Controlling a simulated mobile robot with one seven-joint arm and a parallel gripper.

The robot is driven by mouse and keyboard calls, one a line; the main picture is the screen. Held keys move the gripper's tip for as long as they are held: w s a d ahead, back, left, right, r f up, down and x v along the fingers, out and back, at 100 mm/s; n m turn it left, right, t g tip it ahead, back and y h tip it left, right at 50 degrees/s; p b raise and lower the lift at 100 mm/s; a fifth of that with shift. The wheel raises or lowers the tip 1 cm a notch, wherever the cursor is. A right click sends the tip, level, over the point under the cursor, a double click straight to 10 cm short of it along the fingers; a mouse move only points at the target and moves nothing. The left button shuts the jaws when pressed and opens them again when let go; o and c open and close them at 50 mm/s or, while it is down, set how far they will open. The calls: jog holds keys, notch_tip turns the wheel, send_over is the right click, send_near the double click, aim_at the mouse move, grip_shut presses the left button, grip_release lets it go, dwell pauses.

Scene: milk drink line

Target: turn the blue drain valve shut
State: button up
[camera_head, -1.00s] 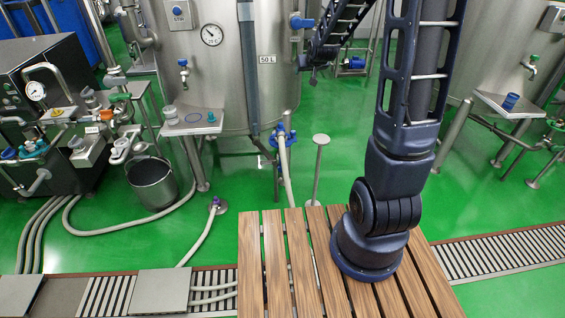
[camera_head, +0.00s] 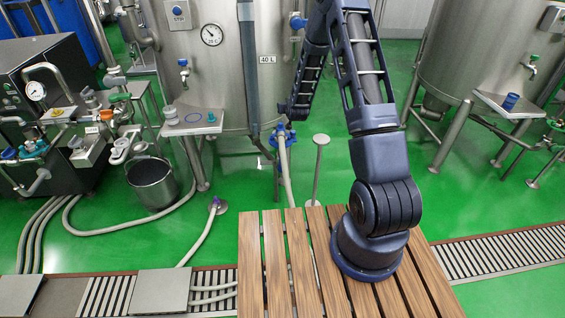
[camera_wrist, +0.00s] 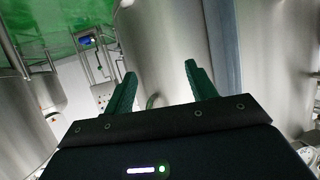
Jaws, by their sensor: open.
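The blue drain valve (camera_head: 282,137) appears to be the blue fitting low on the front of the middle steel tank (camera_head: 218,85), with a pale hose running down from it. The end of my arm hangs just above and right of it in the head view, and the gripper itself cannot be made out there. In the wrist view my gripper (camera_wrist: 158,74) is open and empty, its two green fingers apart. A steel tank wall (camera_wrist: 165,45) and a small curved pipe (camera_wrist: 153,101) show beyond the fingers. I cannot make out the blue valve in the wrist view.
A post with a round top (camera_head: 321,140) stands right of the valve. A small shelf (camera_head: 190,123), a bucket (camera_head: 153,183) and hoses lie to the left. My base is by the slatted wooden platform (camera_head: 275,265). Green floor is open at right.

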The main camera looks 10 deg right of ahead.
jog(key=s+f, duration=0.1)
jog(key=f, duration=0.5)
jog(key=s+a+f+t, duration=0.1)
jog(key=f, duration=0.6)
jog(key=a+f+t, duration=0.1)
jog(key=f, duration=0.5)
jog(key=shift+s+a+f, duration=0.1)
jog(key=shift+s+f, duration=0.05)
jog(key=shift+s, duration=0.25)
jog(key=m+t+h, duration=0.1)
jog(key=t+h, duration=0.1)
jog(key=t, duration=0.1)
send_near(283, 162)
jog(key=w, duration=1.1)
jog(key=shift+r, duration=0.25)
grip_shut()
